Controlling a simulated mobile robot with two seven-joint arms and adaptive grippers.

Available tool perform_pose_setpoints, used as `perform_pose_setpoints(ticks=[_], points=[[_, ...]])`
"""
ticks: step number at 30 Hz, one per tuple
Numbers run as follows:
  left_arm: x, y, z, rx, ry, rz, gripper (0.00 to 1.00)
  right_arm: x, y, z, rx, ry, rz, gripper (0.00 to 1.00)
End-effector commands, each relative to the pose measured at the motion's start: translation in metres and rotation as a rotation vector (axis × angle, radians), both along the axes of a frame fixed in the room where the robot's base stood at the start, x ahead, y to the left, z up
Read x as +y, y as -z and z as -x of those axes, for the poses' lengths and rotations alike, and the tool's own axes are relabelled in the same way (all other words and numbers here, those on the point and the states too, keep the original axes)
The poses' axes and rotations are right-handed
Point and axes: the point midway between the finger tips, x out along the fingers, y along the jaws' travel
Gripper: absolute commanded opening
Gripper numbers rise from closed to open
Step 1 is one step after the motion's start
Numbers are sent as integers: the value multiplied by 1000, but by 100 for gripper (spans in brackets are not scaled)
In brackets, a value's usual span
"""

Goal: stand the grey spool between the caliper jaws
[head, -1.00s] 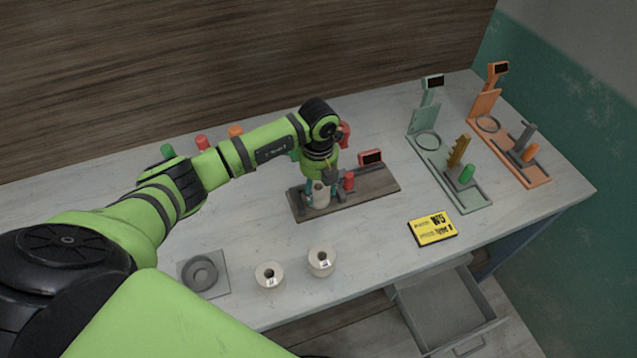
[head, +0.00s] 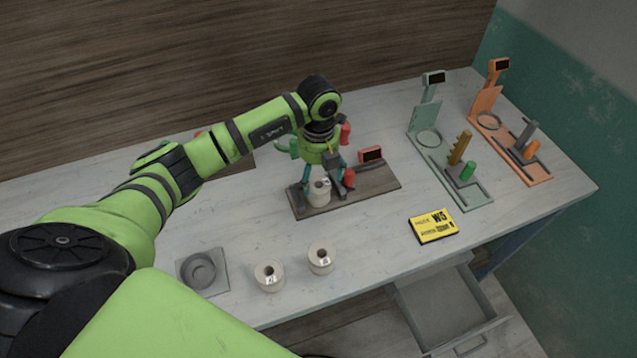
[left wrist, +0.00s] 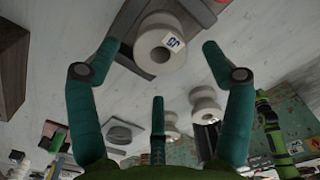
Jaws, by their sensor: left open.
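A pale grey spool (head: 319,191) stands upright on the left part of the dark caliper base (head: 375,187), under my left gripper (head: 324,183). In the left wrist view the spool (left wrist: 152,50) shows its round flange, centre hole and a small label. My left gripper (left wrist: 160,75) is open, its teal fingers spread to either side of the spool and apart from it. The caliper has a red display (head: 371,155) and a red knob (head: 349,177). My fingers partly hide its jaws, so I cannot tell how closely they flank the spool. My right gripper is out of view.
Two more pale spools (head: 270,276) (head: 321,258) stand at the table's front, beside a grey plate with a round recess (head: 216,286). A green stand (head: 437,162) and an orange stand (head: 535,175) are at right. A yellow sign (head: 433,227) lies above an open drawer (head: 440,310).

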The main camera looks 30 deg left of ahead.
Motion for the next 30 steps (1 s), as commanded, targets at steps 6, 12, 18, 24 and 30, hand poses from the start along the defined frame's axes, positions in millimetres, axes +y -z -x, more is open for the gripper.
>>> perform_pose_setpoints(ticks=[6, 12, 18, 24, 30], points=[[0, -46, -1, -5, 0, 0, 81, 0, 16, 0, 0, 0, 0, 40], [0, -73, 0, -2, -1, 1, 81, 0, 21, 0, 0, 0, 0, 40], [0, -81, 0, 0, 0, 0, 81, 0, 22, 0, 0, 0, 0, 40], [0, -81, 0, 0, -1, 0, 81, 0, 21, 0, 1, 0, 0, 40], [0, -81, 0, 0, -1, 0, 81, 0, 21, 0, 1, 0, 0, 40]])
